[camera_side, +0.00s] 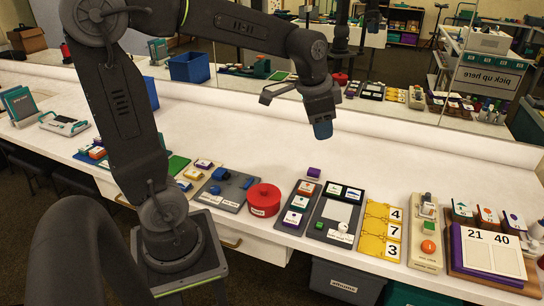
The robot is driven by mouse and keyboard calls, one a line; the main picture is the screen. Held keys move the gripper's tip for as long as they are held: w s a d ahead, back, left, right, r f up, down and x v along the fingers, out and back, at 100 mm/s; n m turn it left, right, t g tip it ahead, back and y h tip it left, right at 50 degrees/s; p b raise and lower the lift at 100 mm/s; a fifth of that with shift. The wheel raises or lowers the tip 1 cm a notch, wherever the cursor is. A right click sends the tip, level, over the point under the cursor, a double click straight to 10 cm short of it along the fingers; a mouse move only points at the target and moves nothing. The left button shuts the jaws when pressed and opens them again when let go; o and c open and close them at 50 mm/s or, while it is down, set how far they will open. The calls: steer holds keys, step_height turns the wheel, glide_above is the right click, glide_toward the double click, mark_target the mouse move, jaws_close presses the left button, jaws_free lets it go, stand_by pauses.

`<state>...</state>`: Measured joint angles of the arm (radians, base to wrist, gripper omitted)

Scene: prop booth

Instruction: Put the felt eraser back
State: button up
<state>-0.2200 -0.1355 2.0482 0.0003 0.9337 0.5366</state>
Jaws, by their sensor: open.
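I cannot pick out the felt eraser with certainty. A small purple block (313,172) lies on the white table behind a dark tray of cards, and could be it. A dark tray with a white panel (336,211) stands just in front and to the right of that block, with small cards and a white round piece on it. My gripper (322,129) is open, pointing down above the table, clear of the block. Its lower end looks dark blue; the fingers are too small to see apart.
Left of the cards sit a red round tin (264,199) and a grey tray with blue pieces (222,190). To the right are a yellow number board (380,230), a beige panel (426,235) and a wooden board reading 21 40 (490,250). The table's back strip is clear, before a mirror.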

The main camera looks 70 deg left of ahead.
steer(key=s+d+n+t, duration=0.1)
steer(key=s+d, duration=0.3)
steer(key=s, duration=0.3)
steer(key=s+d+n+t, duration=0.1)
steer(key=s+d+n, duration=0.1)
steer(key=s, duration=0.5)
steer(key=shift+s+d+f+n+h, duration=0.2)
steer(key=shift+s+d+n+h, duration=0.15)
steer(key=shift+d, duration=0.5)
steer(key=shift+w, duration=0.15)
steer(key=shift+c, duration=0.4)
